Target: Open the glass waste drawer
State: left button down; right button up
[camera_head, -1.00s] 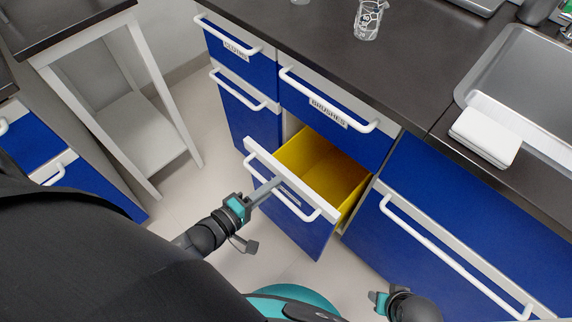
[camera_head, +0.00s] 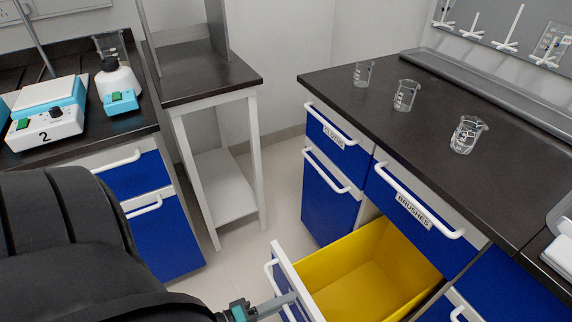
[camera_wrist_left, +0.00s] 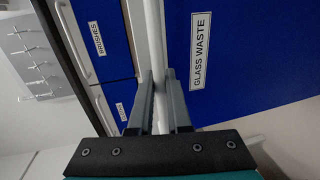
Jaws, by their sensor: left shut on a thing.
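The glass waste drawer (camera_head: 350,275) is pulled well out below the brushes drawer, and its empty yellow inside shows in the head view. Its blue front, with the GLASS WASTE label (camera_wrist_left: 201,50), fills the right of the left wrist view. The white bar handle (camera_wrist_left: 155,35) runs up between the fingers of my left gripper (camera_wrist_left: 160,82), which is shut on it. In the head view this gripper (camera_head: 290,300) is at the bottom edge, against the drawer front, and partly cut off. My right gripper is out of view.
The closed brushes drawer (camera_head: 412,208) is above the open one. Several glass beakers stand on the dark counter (camera_head: 450,100). A white-framed stand (camera_head: 215,170) and a bench with a numbered device (camera_head: 45,125) are at the left. Floor shows between them.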

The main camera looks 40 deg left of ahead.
pick_arm(q)
jog(key=c, duration=0.9)
grip_release()
jog(key=shift+o, duration=0.2)
jog(key=p+v, duration=0.2)
jog(key=v, duration=1.3)
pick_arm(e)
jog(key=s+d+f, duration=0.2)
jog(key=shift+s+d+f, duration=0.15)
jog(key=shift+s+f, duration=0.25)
pick_arm(q)
jog(key=shift+s, duration=0.1)
